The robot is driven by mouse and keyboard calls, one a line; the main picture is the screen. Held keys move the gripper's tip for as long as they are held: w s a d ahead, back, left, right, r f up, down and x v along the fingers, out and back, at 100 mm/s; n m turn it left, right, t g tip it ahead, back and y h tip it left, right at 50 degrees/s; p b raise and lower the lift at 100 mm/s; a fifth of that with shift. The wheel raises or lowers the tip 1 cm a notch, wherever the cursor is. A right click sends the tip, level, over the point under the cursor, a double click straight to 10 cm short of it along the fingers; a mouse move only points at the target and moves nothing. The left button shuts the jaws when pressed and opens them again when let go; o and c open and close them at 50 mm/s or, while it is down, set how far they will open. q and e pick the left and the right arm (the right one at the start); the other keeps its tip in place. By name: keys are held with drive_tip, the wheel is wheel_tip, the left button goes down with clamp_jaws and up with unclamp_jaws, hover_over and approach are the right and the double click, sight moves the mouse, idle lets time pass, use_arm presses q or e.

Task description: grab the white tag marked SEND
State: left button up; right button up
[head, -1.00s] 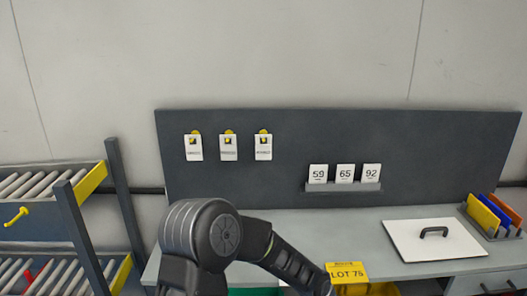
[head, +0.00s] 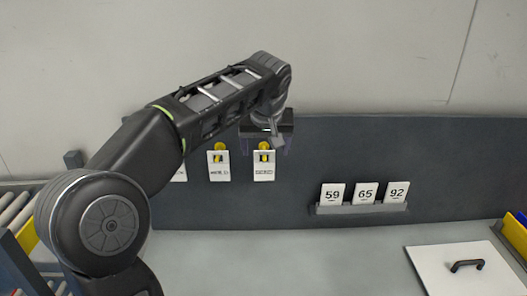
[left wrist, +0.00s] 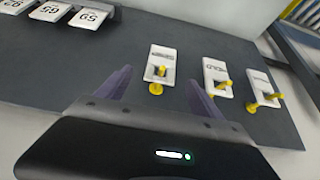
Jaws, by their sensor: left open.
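Three white tags hang from yellow pegs on the dark grey board: the right tag (head: 264,171), the middle tag (head: 218,171) and the left tag (head: 180,172), mostly hidden by my left arm. I cannot surely read which is marked SEND. My left gripper (head: 267,146) is open and empty in front of the right tag's top. In the left wrist view, which is turned over, that tag (left wrist: 162,58) stands beyond and between the spread fingers (left wrist: 160,92). The middle tag (left wrist: 217,77) and the left tag (left wrist: 262,88) are outside the fingers, to the right. My right gripper is not in view.
A ledge (head: 360,209) on the board holds white cards 59, 65 and 92, right of the tags. A white panel with a black handle (head: 467,265) lies on the grey bench (head: 300,262). A roller rack (head: 14,215) stands at the far left.

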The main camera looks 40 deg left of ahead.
sight(264, 156)
use_arm(q)
drive_tip(key=shift+s+r, duration=0.2)
drive_tip(key=shift+r, duration=0.15)
drive_tip(key=shift+x, duration=1.4)
drive_tip(key=shift+a, duration=0.1)
drive_tip(key=shift+w+a+f+p, duration=0.15)
drive_tip(key=shift+w+f+p, duration=0.2)
drive_tip(key=shift+p, duration=0.1)
drive_tip(key=p+x, duration=0.1)
drive_tip(key=x, duration=0.3)
drive_tip(key=shift+w+f, duration=0.1)
